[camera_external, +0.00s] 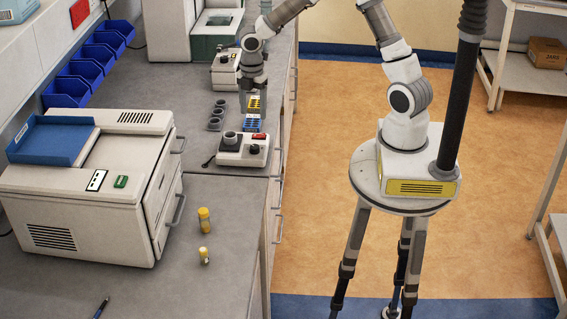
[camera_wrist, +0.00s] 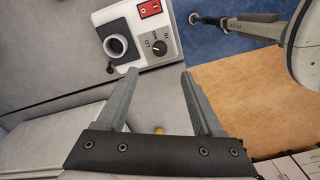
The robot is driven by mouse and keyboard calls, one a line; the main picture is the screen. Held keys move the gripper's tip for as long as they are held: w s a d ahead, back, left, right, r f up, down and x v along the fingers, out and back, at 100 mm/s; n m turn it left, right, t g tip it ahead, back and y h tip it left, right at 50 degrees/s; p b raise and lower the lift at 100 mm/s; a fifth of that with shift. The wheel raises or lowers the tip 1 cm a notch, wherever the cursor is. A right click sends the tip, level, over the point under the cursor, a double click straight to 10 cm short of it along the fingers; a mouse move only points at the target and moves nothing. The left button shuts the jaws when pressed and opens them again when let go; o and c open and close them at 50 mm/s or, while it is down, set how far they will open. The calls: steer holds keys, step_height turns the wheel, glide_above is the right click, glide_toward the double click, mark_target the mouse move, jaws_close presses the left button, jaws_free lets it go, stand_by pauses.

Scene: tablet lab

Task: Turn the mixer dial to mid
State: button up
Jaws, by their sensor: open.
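The mixer is a pale box with a dark round cup holder and a red switch; it sits on the grey bench in the external view (camera_external: 232,158) and at the top of the wrist view (camera_wrist: 136,22). Its dial (camera_wrist: 160,47) is a small black knob below the red switch, with small markings around it. I cannot tell which marking its pointer faces. My gripper (camera_wrist: 159,73) is open and empty. In the wrist view the dial appears just beyond the gap between its fingertips, with no visible contact. In the external view the gripper hangs close behind the mixer.
Several grey cups (camera_external: 215,118) stand beside a blue rack (camera_external: 252,126) behind the mixer. A second similar device (camera_external: 226,72) is farther back. A large white machine (camera_external: 75,190) fills the left; two yellow bottles (camera_external: 204,220) stand in front. The bench's front right is clear.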

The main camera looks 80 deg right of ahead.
mark_target(254, 146)
step_height(254, 146, down, 13)
steer(key=shift+r+b, duration=0.1)
steer(key=shift+b, duration=0.2)
jaws_close()
stand_by(0.3)
